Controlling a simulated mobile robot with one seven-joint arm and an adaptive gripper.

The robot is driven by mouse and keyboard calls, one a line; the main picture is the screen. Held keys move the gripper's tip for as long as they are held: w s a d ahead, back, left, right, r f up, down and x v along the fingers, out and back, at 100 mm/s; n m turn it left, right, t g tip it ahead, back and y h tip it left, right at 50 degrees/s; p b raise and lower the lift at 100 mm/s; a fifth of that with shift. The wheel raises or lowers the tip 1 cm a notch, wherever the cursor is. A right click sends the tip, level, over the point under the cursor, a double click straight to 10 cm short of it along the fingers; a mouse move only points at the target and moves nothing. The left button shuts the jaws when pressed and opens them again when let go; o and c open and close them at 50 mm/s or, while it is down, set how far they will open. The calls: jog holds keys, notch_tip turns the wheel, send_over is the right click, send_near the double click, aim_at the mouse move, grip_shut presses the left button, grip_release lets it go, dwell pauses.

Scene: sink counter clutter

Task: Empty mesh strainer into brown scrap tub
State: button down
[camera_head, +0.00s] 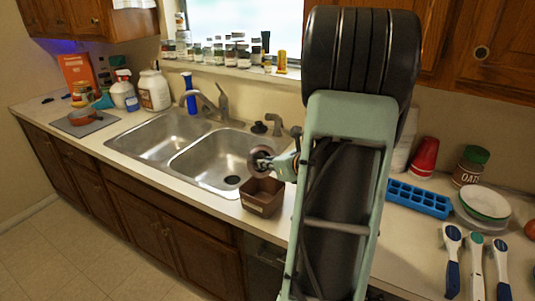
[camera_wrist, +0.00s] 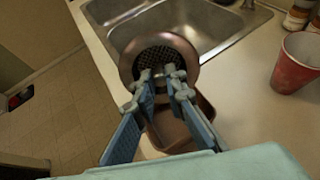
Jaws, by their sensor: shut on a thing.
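The mesh strainer (camera_head: 260,161), with a wide brown rim and dark mesh, is held in the air by my gripper (camera_head: 286,164). In the wrist view the fingertips (camera_wrist: 160,88) are closed on the near side of the strainer (camera_wrist: 184,47). In the head view its round face is turned toward the camera, so it is tilted well off level. The brown scrap tub (camera_head: 262,200) stands on the counter just below it, by the sink's edge. In the wrist view the tub (camera_wrist: 170,134) is partly hidden behind the fingers. I cannot tell whether anything is in either one.
The double sink (camera_head: 213,160) lies behind and left of the tub. The counter's front edge is close to the tub.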

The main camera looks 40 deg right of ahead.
aim_at(262, 146)
jog(key=r+g+p, duration=0.1)
jog(key=p, duration=0.2)
jog(key=shift+w, duration=0.15)
jog(key=shift+w+g+p, duration=0.2)
jog(key=shift+g, duration=0.65)
jog(key=shift+w+g+p, duration=0.15)
jog(key=shift+g, duration=0.7)
jog(key=shift+w+r+g, duration=0.2)
jog(key=shift+w+g, duration=0.05)
jog(key=shift+g, duration=0.55)
jog(key=g, duration=0.2)
jog(key=shift+w+r+g+y, duration=0.15)
jog(key=shift+w+g+y, duration=0.15)
jog(key=shift+g, duration=0.1)
jog(key=shift+w+d+r+g, duration=0.1)
jog(key=shift+w+r+g, duration=0.1)
jog(key=shift+r+g, duration=0.55)
jog(key=shift+w+d+r+g, duration=0.1)
jog(key=shift+w+r+g, duration=0.1)
jog(key=shift+r+g, duration=0.5)
jog(key=shift+w+r+g, duration=0.15)
jog(key=shift+r+g, duration=0.4)
jog(key=shift+g, duration=0.4)
jog(key=shift+a+r, duration=0.1)
jog(key=shift+a, duration=0.05)
